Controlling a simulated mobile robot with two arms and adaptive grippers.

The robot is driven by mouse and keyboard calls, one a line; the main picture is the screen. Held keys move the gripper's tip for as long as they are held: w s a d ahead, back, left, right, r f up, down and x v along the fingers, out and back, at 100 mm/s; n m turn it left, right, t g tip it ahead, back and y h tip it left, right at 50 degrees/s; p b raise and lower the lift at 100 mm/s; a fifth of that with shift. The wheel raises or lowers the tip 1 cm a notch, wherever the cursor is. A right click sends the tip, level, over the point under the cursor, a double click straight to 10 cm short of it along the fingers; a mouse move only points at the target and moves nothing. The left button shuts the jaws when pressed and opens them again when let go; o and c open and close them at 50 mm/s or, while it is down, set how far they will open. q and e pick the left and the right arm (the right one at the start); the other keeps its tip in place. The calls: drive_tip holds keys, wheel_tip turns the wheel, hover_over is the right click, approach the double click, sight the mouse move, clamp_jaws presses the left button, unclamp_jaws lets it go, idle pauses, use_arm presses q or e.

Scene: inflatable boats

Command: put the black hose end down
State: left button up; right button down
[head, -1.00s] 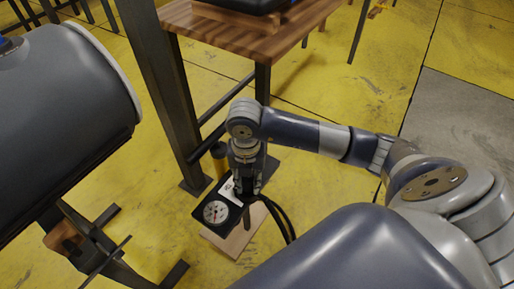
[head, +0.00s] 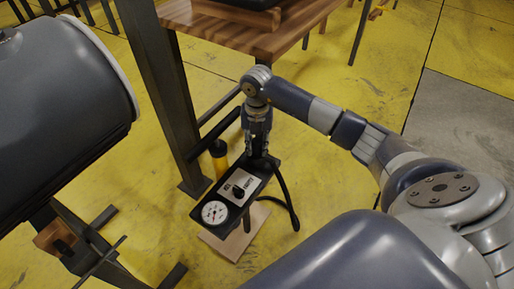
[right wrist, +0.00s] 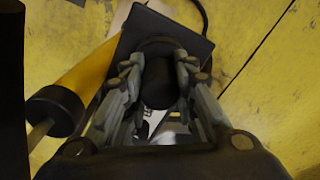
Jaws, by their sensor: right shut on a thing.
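My right gripper (head: 258,150) is above the back end of a black gauge box (head: 241,191). In the right wrist view its fingers (right wrist: 158,68) are closed around a black cylinder, the hose end (right wrist: 159,83). The black hose (head: 284,192) curves down to the right of the box. I cannot tell whether the hose end touches the box top. The box has a round white dial (head: 214,212) and a light label with a black knob; in the right wrist view my fingers partly cover it. My left gripper is not in view.
The box is over a light wooden board (head: 238,244) on the yellow floor. A yellow cylinder (head: 219,160) stands beside the box, near a dark table leg (head: 160,100). A wooden table (head: 250,35) is behind. A large grey tube (head: 62,85) is at left. Floor at right is clear.

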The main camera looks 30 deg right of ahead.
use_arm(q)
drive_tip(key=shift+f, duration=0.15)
use_arm(e)
drive_tip(key=shift+f, duration=0.5)
drive_tip(key=shift+f, duration=0.15)
drive_tip(key=c, duration=1.3)
unclamp_jaws()
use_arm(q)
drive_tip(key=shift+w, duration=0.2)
use_arm(e)
wheel_tip(320, 180, up, 8)
drive_tip(key=shift+f+p, duration=0.1)
drive_tip(key=shift+p, duration=0.9)
wheel_tip(320, 180, up, 3)
drive_tip(key=shift+r+p, duration=0.35)
drive_tip(key=shift+r, duration=0.4)
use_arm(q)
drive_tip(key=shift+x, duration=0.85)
